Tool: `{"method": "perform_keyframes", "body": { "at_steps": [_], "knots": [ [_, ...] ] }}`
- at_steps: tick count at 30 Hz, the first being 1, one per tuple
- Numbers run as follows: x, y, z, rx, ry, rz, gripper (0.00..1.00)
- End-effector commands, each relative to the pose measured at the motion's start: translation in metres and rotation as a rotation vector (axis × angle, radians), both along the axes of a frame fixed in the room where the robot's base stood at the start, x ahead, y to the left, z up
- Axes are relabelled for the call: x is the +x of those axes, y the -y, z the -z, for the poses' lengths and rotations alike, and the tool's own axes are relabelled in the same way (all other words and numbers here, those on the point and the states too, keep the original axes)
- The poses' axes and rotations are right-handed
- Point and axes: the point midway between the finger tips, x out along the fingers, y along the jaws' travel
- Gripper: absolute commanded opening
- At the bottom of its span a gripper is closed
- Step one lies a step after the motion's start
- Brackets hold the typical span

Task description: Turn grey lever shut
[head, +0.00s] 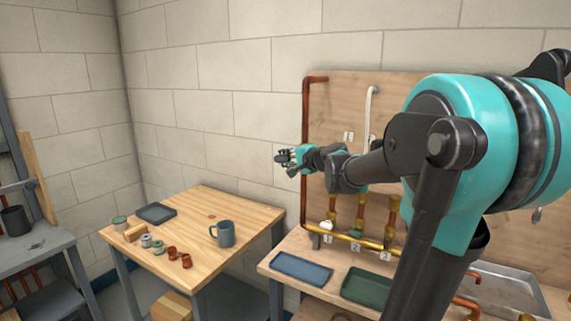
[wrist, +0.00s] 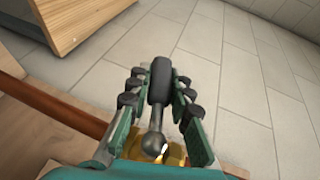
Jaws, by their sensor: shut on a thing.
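The lever (wrist: 160,82) shows in the wrist view with a dark grey grip, a grey metal stem and a round ball at its base. Brass (wrist: 172,158) shows just below the ball, mostly hidden by my gripper. My gripper (head: 284,158) is shut on the lever, with its grip between the two fingers (wrist: 160,75). In the head view my gripper is left of the wooden pipe board (head: 345,90), in front of the block wall. I cannot make out the lever clearly there.
A copper pipe (wrist: 60,108) runs left of my gripper. Brass pipes with numbered tags (head: 355,247) cross the low board. A blue tray (head: 301,269) and a green tray (head: 366,286) lie on the bench. A mug (head: 223,234) stands on the wooden table (head: 200,209).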

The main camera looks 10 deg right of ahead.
Motion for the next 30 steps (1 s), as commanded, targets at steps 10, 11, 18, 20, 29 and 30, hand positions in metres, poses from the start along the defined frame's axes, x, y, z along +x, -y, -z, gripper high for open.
{"method": "perform_keyframes", "body": {
  "at_steps": [10, 11, 18, 20, 29, 30],
  "knots": [
    [0.001, -0.002, -0.012, 0.167, 0.119, -0.001, 0.0],
    [0.001, -0.002, -0.012, 0.177, 0.126, -0.001, 0.0],
    [0.001, -0.002, -0.016, 0.218, 0.157, -0.002, 0.0],
    [0.001, -0.002, -0.016, 0.223, 0.16, -0.002, 0.0],
    [0.001, -0.003, -0.017, 0.226, 0.162, -0.003, 0.0],
    [0.001, -0.003, -0.017, 0.226, 0.162, -0.003, 0.0]
  ]
}}
